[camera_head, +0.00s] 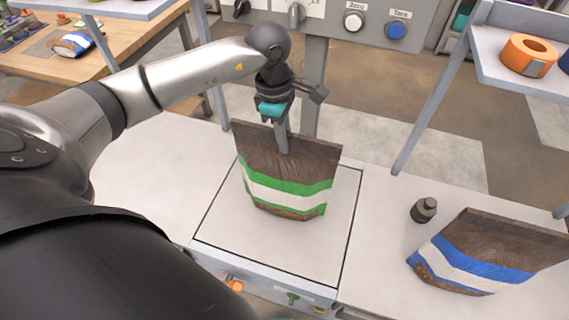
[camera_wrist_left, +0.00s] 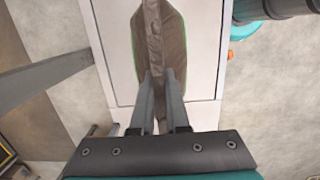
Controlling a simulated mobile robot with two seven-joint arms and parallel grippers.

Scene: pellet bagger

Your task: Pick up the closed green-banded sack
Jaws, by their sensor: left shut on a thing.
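The green-banded sack (camera_head: 288,188) is brown with green and white bands. It stands upright on the square weighing plate (camera_head: 325,250) in the head view. Its top edge is closed flat. My left gripper (camera_head: 282,140) comes down from above and is shut on the top edge near its middle. In the left wrist view the fingers (camera_wrist_left: 160,98) pinch the sack's top edge (camera_wrist_left: 153,40), seen from above. I cannot tell if the sack's bottom touches the plate. My right gripper is not in view.
A blue-banded sack (camera_head: 482,255) and a small dark weight (camera_head: 424,210) are on the white surface at right. A panel with knobs and buttons (camera_head: 355,22) is behind. A shelf at upper right holds an orange tape roll (camera_head: 528,54). A wooden table (camera_head: 95,50) is at upper left.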

